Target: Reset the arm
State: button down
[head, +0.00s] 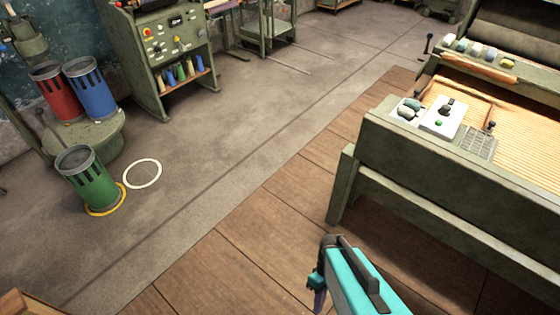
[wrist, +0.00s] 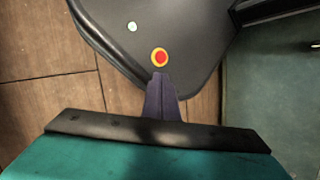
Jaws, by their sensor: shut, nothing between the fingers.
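My arm shows as a teal and black piece at the bottom of the head view. My gripper (head: 319,300) points down there, with its dark fingers partly seen, over the wooden floor beside the green bench. In the wrist view my gripper (wrist: 161,78) has its two dark purple fingers together, with nothing between them.
A green bench (head: 440,196) with trays and small items stands at right. A control cabinet (head: 160,55) stands at upper left. Red (head: 58,95), blue (head: 90,92) and green bins (head: 86,182) are at left. The wooden (head: 265,235) and concrete floor between is clear.

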jog(key=d+m, duration=0.1)
jog(key=m, duration=0.1)
jog(key=d+m+h, duration=0.1)
jog(key=m, duration=0.2)
jog(key=d+m, duration=0.1)
jog(key=m, duration=0.1)
jog(key=shift+w+d+f+m+t, duration=0.2)
jog(key=shift+w+f+m+t, duration=0.05)
jog(key=shift+w+m+t, duration=0.15)
jog(key=shift+a, duration=0.15)
dwell(0.6)
